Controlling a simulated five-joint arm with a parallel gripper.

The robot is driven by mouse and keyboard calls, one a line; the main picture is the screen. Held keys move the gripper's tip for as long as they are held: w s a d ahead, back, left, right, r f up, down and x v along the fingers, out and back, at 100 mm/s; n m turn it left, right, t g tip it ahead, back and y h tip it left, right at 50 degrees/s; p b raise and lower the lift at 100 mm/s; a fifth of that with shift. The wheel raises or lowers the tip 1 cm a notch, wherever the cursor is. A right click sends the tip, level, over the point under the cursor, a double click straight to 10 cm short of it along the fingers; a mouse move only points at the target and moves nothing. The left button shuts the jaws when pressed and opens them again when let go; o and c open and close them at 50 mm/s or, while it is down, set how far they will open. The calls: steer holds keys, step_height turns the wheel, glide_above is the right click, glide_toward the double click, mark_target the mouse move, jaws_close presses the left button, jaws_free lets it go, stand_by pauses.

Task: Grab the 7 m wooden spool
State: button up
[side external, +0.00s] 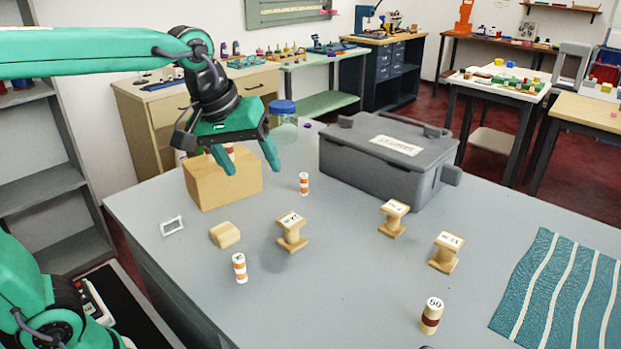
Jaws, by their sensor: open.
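Three wooden spools with white labels on their top flanges stand on the grey counter. The middle spool (394,219) is near the grey case, and its small label looks like 7 m. The left spool (291,233) and the right spool (446,253) have labels that look like 12 m, though the print is hard to read. My gripper (253,172) is open and empty, pointing down in front of the tan block at the back left. It is well left of the middle spool and above the counter.
A grey lidded case (388,160) stands just behind the middle spool. A tan block (222,183), a small wooden piece (225,235), a white frame (172,226) and several banded cylinders stand around. A teal striped cloth (560,290) lies at right.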

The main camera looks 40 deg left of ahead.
steer(key=w+d+n+g, duration=0.1)
steer(key=w+d+n, duration=0.5)
steer(key=w, duration=0.4)
steer(key=n+g, duration=0.2)
steer(key=n, duration=0.2)
glide_above(394, 207)
steer(key=s, duration=0.2)
steer(key=f, duration=0.4)
steer(key=shift+w+a+f, duration=0.1)
steer(key=shift+a+f, duration=0.2)
steer(key=shift+w+d+f+n, duration=0.15)
steer(key=shift+d+f+n, duration=0.05)
steer(key=shift+d+n, duration=0.1)
steer(key=shift+f, duration=0.1)
steer(key=shift+w+f, duration=0.2)
steer(key=shift+f, duration=1)
steer(key=shift+f, duration=0.1)
steer(key=shift+w+f, duration=0.2)
steer(key=shift+f, duration=0.6)
steer(key=shift+w+f, duration=0.15)
steer(key=shift+f, duration=0.7)
steer(key=shift+w+f, duration=0.2)
steer(key=shift+f, duration=0.6)
steer(key=shift+c, duration=0.2)
